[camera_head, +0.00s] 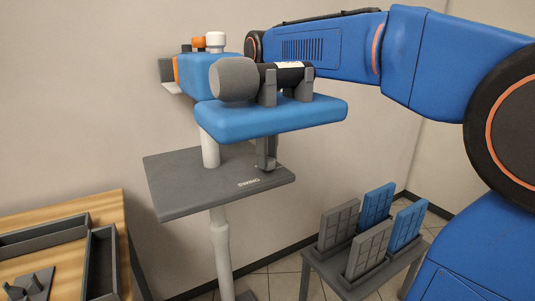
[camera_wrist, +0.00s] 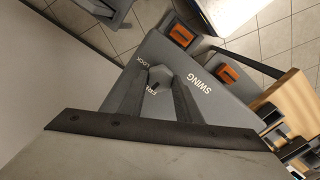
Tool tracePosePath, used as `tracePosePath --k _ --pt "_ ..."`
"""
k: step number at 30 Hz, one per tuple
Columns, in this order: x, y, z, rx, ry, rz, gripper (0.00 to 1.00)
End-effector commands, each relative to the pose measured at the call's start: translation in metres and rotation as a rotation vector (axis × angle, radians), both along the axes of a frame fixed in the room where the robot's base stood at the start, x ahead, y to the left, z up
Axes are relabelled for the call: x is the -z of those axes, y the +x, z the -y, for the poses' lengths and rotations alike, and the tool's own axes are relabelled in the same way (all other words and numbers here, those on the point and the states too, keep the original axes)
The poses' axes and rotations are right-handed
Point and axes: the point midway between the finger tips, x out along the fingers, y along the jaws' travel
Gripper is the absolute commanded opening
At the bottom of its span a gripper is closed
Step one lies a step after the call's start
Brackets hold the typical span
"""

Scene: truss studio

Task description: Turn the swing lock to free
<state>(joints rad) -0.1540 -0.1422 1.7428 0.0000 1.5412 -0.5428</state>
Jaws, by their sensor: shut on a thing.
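The swing lock is a small grey knob (camera_wrist: 160,77) on the dark grey plate (camera_head: 180,195), which bears the white word SWING. In the wrist view the plate (camera_wrist: 205,78) also carries the words LOCK and FREE beside the knob. My gripper (camera_head: 266,166) reaches straight down to the plate in the head view. In the wrist view its two dark fingers flank the knob, and it is shut on it. Which word the knob points to I cannot tell. In the head view the knob is hidden by the fingers.
A white post (camera_head: 209,148) rises from the plate close to the left of my gripper. A wooden table (camera_head: 68,212) with grey trays stands at the lower left. A grey stand (camera_head: 343,288) with several grey and blue panels is at the lower right. A wall is close behind.

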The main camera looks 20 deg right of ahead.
Motion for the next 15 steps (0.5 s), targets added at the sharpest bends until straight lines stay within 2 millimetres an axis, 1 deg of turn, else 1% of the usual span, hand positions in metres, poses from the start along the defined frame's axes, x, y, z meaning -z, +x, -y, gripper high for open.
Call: tracePosePath --k 6,15 --pt "-0.0003 0.0001 0.0001 -0.075 0.000 0.001 0.08" --pt "-0.0003 0.0001 0.0001 -0.105 0.000 0.001 0.08"
